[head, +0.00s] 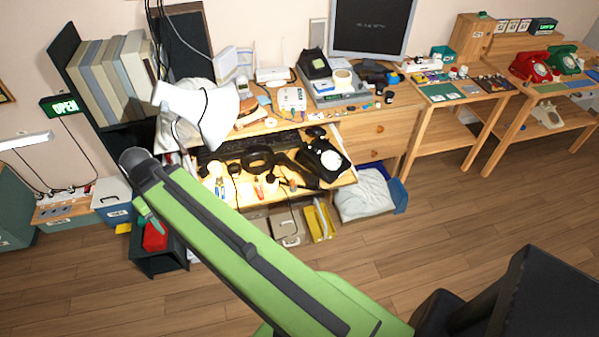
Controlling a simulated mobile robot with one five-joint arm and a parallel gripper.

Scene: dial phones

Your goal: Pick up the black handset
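A black rotary phone (322,158) with a pale dial sits at the right end of the pulled-out wooden desk shelf (344,181). A long black shape beside its left side looks like the black handset (296,172). It lies slantwise on the shelf, apart from the phone's top, among small tools. It is small and dark here, so its ends are hard to make out. My green arm reaches from the lower right to the left, in front of the shelf's left part. My gripper does not show clearly beyond the arm's dark far joint.
A white lamp (200,108) hangs over the shelf's left side. A dark ring-shaped object (258,160) lies left of the handset. A monitor (372,27) stands behind. Red (530,66) and green (565,60) phones sit on the right table. The floor in front is clear.

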